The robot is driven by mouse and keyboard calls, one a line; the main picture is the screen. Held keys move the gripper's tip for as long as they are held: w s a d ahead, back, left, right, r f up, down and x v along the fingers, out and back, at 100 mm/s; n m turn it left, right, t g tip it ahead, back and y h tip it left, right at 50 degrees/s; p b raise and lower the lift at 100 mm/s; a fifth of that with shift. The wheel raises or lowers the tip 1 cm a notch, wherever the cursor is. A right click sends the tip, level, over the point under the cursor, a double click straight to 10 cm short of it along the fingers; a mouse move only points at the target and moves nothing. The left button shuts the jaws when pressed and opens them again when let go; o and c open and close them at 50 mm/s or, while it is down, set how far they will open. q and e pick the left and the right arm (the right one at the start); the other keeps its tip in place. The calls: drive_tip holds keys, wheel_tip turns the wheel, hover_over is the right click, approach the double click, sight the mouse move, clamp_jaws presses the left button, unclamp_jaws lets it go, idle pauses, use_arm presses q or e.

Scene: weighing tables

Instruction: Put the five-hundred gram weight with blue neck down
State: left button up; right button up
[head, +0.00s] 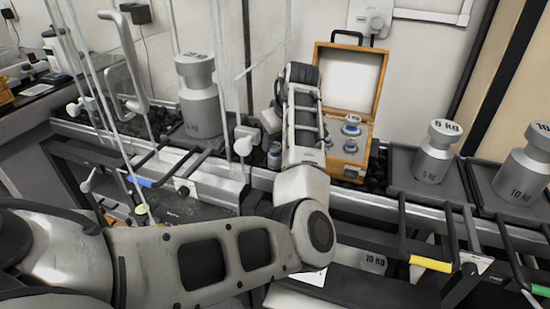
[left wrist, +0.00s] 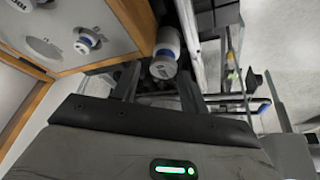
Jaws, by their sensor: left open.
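The weight with the blue neck (left wrist: 165,52) stands upright outside the wooden case, in front of my open left gripper (left wrist: 160,76). In the left wrist view it appears between the two fingertips, and I see a gap to them; I cannot tell how far it is. In the head view a small weight (head: 275,155) shows just left of my arm, partly hidden by it. The open wooden case (head: 348,85) stands right of my arm and holds other small weights, including one with a blue band (head: 351,126). My right gripper is not in view.
A large weight (head: 200,95) stands on the left of the bench. A 5 KG weight (head: 434,152) and a 10 KG weight (head: 527,165) stand on the right. Black bars and handles (head: 430,263) run along the front. Thin rods rise at the left.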

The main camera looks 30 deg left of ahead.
sight(277, 148)
use_arm(q)
drive_tip(key=f, duration=0.1)
drive_tip(key=s+f, duration=0.1)
drive_tip(key=f, duration=0.1)
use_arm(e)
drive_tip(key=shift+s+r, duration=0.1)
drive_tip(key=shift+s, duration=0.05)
use_arm(q)
drive_tip(key=shift+w+f, duration=0.1)
clamp_jaws()
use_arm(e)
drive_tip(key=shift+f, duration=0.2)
use_arm(q)
drive_tip(key=shift+w, duration=0.1)
drive_tip(key=shift+r, duration=0.55)
wheel_tip(277, 148, up, 27)
drive_tip(key=p, duration=0.4)
drive_tip(key=shift+w+a+r, duration=0.15)
drive_tip(key=shift+w+a, duration=0.05)
drive_tip(key=shift+w, duration=0.05)
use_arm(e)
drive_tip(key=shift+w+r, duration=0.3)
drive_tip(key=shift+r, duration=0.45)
